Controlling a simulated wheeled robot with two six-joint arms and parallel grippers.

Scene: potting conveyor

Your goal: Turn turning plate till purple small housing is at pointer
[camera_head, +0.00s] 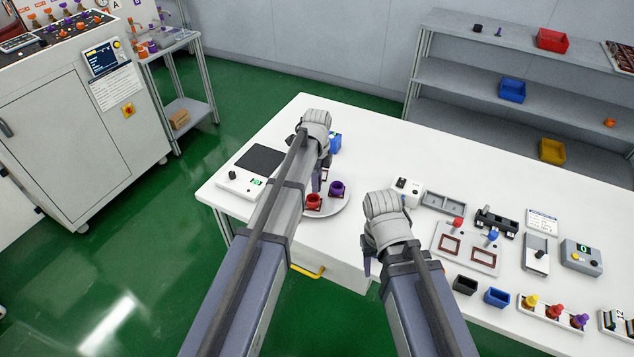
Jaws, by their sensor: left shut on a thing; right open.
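The turning plate (338,207) is a pale round disc on the white table, partly hidden by my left arm. A purple small housing (337,188) stands on its right side. A red small housing (313,202) stands nearer the front. My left gripper (318,182) points down over the plate, just left of the purple housing. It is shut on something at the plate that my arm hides. I cannot make out the pointer. My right gripper (368,264) is open and empty near the table's front edge, right of the plate.
A scale with a dark pan (259,160) lies left of the plate. A blue bin (335,143) stands behind my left wrist. A white box with a dark knob (408,190), a grey tray (444,202) and a fixture board (466,248) stand to the right. A yellow handle (308,271) juts from the table front.

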